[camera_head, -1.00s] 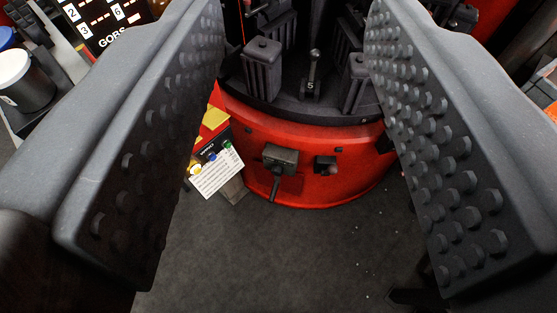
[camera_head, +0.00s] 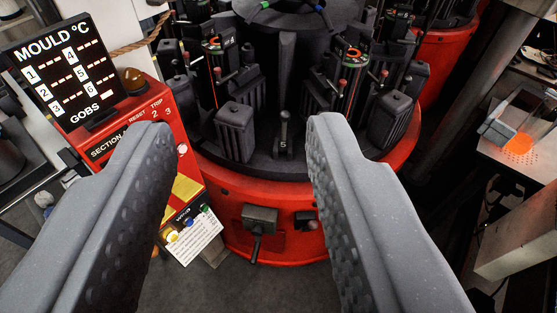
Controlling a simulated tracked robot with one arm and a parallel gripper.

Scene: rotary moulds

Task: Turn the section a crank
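The red round base (camera_head: 330,210) of the rotary mould machine stands in the middle. On its front is a dark block with a handle hanging down (camera_head: 258,228), which looks like the crank; I see no label on it. A smaller dark fitting (camera_head: 306,220) sits just to its right. A red cabinet (camera_head: 140,118) marked "SECTION A" stands at the left. My gripper (camera_head: 241,135) is open and empty, its studded fingers wide apart. In the picture the handle lies between the fingers, with nothing touching it.
Dark moulds (camera_head: 236,130) stand in a ring on the base. A "MOULD °C" display (camera_head: 62,75) and a white instruction card (camera_head: 193,236) with coloured buttons are at the left. A second red machine (camera_head: 446,50) and a grey post are at the right. Grey floor lies in front.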

